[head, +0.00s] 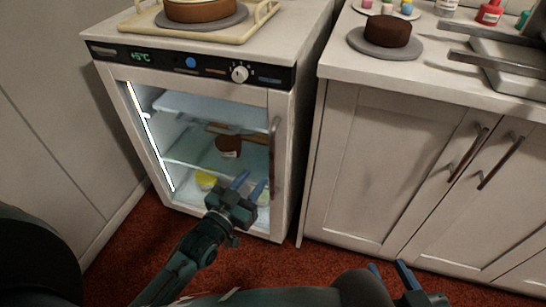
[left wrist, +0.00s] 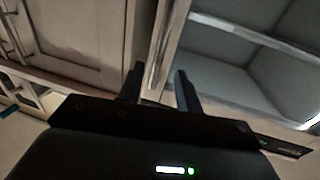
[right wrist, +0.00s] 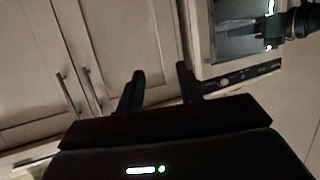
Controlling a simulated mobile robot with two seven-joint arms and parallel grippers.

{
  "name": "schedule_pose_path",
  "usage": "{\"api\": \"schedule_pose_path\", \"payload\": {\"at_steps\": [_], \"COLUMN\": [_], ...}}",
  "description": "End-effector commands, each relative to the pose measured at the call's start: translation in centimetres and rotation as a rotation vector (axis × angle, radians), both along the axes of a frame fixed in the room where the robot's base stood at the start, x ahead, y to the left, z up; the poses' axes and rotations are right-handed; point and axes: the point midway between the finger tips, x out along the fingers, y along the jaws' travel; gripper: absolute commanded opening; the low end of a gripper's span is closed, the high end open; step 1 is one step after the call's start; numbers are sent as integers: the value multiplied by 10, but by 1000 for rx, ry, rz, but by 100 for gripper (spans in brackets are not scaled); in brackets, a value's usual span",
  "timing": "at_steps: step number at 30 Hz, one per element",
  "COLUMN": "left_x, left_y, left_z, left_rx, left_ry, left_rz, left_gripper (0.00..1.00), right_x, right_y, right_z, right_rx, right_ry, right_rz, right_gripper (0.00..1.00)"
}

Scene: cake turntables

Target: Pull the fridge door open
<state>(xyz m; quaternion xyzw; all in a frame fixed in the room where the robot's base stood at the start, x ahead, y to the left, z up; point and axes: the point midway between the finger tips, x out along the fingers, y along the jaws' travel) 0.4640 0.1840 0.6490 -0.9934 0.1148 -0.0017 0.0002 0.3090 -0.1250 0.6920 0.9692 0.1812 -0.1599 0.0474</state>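The small white fridge (head: 200,75) stands at the left, and its glass door (head: 240,108) looks shut. A vertical metal handle (head: 275,150) runs along the door's right side. My left gripper (head: 253,186) is open in front of the door's lower right part, close to the handle. In the left wrist view the handle (left wrist: 160,48) appears between the two spread fingers (left wrist: 159,82); I cannot tell whether they touch it. My right gripper (head: 388,270) is open and empty, low before the cabinets. Its spread fingers also show in the right wrist view (right wrist: 160,80).
White cabinets (head: 380,170) with metal handles stand right of the fridge. A tray (head: 135,25) with a cake is on the fridge top. A chocolate cake (head: 387,31) and metal pans (head: 500,65) are on the counter. Red carpet (head: 120,240) lies before the fridge.

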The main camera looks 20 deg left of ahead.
Motion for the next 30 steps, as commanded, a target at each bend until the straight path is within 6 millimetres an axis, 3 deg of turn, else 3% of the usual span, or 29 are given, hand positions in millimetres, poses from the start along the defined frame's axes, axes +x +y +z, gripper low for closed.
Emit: {"api": "schedule_pose_path", "payload": {"at_steps": [6, 12, 18, 27, 30], "left_x": [48, 80, 94, 95, 95], "left_y": [-12, -19, -23, -23, -23], "left_z": [-1, -1, -1, 0, 0], "left_rx": [-1, 0, -1, 0, 0], "left_ry": [-3, 0, 2, 3, 3], "left_rz": [-1, 0, -1, -1, -1], "left_gripper": [35, 35, 35, 35, 27], "right_x": [2, 6, 8, 8, 8], "right_y": [4, 4, 4, 5, 5], "right_z": [-14, -15, -12, -11, -11], "right_rx": [-26, -29, -29, -27, -27], "right_ry": [2, -46, -81, -87, -85], "right_rz": [20, 21, 20, 20, 20], "right_gripper": [36, 36, 36, 36, 36]}}
